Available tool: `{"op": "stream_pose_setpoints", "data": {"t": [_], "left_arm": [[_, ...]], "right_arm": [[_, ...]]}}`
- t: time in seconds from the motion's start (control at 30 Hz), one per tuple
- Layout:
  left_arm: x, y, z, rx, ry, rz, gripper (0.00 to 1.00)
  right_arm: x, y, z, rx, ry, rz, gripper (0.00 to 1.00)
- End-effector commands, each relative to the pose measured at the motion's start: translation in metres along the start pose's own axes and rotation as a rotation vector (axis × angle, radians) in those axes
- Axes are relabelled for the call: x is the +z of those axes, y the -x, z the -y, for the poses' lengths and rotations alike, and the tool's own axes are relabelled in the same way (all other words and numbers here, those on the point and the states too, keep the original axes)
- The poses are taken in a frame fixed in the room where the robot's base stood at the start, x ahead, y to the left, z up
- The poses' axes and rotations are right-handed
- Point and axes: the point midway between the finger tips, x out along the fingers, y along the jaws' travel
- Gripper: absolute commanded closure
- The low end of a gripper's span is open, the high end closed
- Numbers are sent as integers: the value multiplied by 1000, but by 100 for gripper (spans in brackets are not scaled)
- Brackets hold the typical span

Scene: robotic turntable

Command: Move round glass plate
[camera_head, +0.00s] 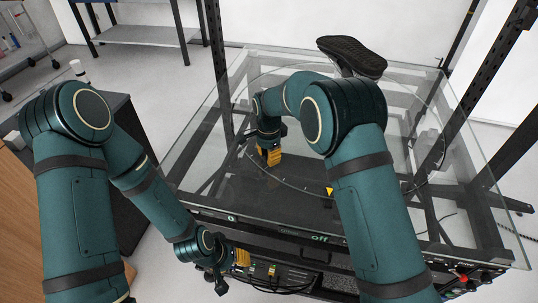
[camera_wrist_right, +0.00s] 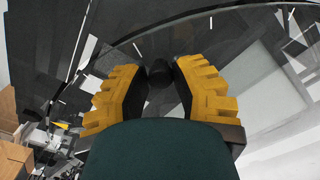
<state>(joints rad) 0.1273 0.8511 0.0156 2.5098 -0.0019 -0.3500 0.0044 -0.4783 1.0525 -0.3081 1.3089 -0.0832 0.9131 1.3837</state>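The round glass plate (camera_head: 300,172) is clear, with a thin curved edge, on the square glass-topped table. My right arm covers part of it. In the right wrist view, a curved glass edge (camera_wrist_right: 200,17) arcs beyond the fingers. My right gripper (camera_head: 270,157) has yellow finger pads and hangs over the plate's left part. In the right wrist view its two fingers (camera_wrist_right: 160,76) stand apart, with no plate edge visibly clamped between them. My left gripper (camera_head: 241,258) is low at the table's front side, partly hidden; its opening is unclear.
A black shoe-sole-shaped thing (camera_head: 352,55) is at the table's back. Dark posts (camera_head: 215,60) rise around the table. A front panel (camera_head: 318,238) reads "off", with cables below. A dark cabinet (camera_head: 120,180) stands left, and a bench (camera_head: 140,34) behind. Grey floor lies between.

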Motion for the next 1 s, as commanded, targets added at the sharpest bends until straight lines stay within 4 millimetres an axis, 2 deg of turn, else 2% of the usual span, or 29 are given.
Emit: {"op": "stream_pose_setpoints", "data": {"t": [0.03, 0.07, 0.47, 0.57, 1.0], "left_arm": [[0, 0, 0, 0, 0, 0, 53], [0, 0, 0, 0, 0, 0, 53], [0, 0, 0, 0, 0, 0, 53], [0, 0, 0, 0, 0, 0, 53], [0, 0, 0, 0, 0, 0, 53]], "right_arm": [[0, -1, 0, 2, 0, 1, 56], [0, -1, 0, 1, 1, 0, 47], [0, 6, 0, -2, 1, -1, 47], [0, 18, 1, -4, 1, -1, 47], [0, 101, 0, -3, 1, -1, 47]]}}
